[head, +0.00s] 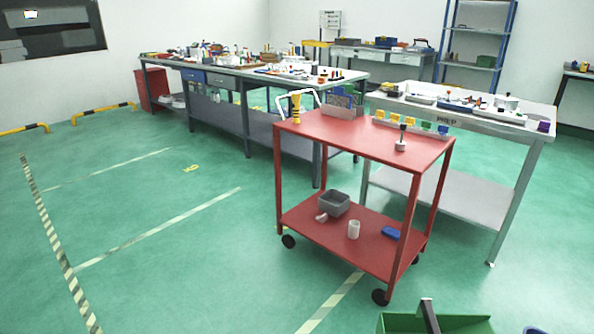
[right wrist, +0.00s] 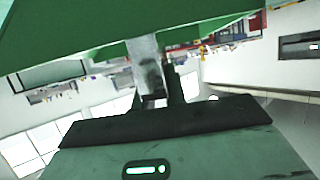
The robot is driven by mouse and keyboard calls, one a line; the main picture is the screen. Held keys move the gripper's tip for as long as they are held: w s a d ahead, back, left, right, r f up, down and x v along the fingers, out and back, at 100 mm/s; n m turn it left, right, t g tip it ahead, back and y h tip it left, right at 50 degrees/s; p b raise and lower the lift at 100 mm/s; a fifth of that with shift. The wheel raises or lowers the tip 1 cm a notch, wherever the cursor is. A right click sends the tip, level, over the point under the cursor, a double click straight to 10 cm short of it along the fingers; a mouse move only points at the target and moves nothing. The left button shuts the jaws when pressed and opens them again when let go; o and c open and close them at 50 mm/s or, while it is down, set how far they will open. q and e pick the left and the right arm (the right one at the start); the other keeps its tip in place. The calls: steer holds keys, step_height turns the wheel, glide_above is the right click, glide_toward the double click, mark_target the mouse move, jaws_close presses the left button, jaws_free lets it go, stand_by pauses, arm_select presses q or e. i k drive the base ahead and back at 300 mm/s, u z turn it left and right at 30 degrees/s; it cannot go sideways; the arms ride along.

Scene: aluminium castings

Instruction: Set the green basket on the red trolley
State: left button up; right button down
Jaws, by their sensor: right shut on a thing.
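The green basket (head: 395,324) shows at the bottom edge of the head view, in front of the red trolley and apart from it, with a dark upright handle part (head: 428,316). Most of the basket is cut off. In the right wrist view the green basket (right wrist: 70,30) fills the top of the picture. My right gripper (right wrist: 160,85) is shut on a part of the basket, seemingly its handle; the exact grip is hard to see. The red trolley (head: 345,135) stands upright at centre right, with a mostly bare top. My left gripper is in neither view.
On the trolley top stand a yellow item (head: 296,108) and a small grey-based tool (head: 401,140) near the right edge. Its lower shelf holds a grey bin (head: 334,203), a white cup (head: 353,229) and a blue item (head: 391,233). A grey table (head: 460,190) stands close behind. Floor at left is clear.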

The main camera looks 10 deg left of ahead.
mark_target(343, 131)
steer(key=u, duration=0.8)
steer(key=i, duration=2.95)
steer(key=z, duration=1.45)
